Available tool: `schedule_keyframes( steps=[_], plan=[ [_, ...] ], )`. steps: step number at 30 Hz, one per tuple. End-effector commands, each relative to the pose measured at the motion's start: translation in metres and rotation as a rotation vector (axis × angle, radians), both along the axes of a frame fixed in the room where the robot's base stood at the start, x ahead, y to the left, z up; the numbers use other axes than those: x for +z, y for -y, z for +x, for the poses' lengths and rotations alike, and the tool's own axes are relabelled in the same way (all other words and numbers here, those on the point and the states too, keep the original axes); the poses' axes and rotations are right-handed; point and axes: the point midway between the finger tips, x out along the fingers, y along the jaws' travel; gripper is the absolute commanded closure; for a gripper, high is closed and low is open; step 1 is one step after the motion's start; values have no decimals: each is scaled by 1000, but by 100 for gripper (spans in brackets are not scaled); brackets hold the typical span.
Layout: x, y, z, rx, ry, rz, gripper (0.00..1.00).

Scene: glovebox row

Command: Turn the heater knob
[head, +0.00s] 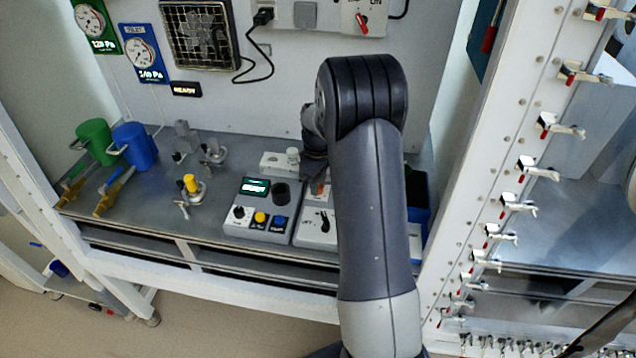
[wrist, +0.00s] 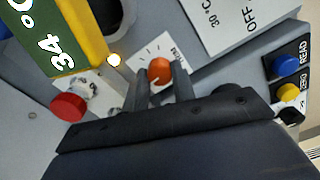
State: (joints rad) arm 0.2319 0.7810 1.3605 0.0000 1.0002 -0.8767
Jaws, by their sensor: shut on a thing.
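An orange knob (wrist: 159,71) stands on a white dial plate (wrist: 148,57) with short black tick marks in the wrist view. My gripper (wrist: 161,82) has one dark finger on each side of this knob and is shut on it. The knob's lower part is hidden between the fingers. A green display reading 34 °C (wrist: 45,40) in a yellow frame is left of the knob. In the head view my arm hides most of this area, and only a bit of orange (head: 318,186) shows beside it.
A red knob (wrist: 68,106) is close to the left finger. A blue button (wrist: 286,65) and a yellow button (wrist: 316,93) are at the right. In the head view, a control box (head: 260,210) and several valves, green (head: 93,138) and blue (head: 134,143) cans stand on the bench.

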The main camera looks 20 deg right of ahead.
Motion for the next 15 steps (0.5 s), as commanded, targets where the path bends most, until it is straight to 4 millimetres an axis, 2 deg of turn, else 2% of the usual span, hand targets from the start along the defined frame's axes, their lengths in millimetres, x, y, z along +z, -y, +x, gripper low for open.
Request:
schedule_keyframes(
  steps=[15],
  plan=[
    [-1,0,0,419,1,0,98]
  ],
)
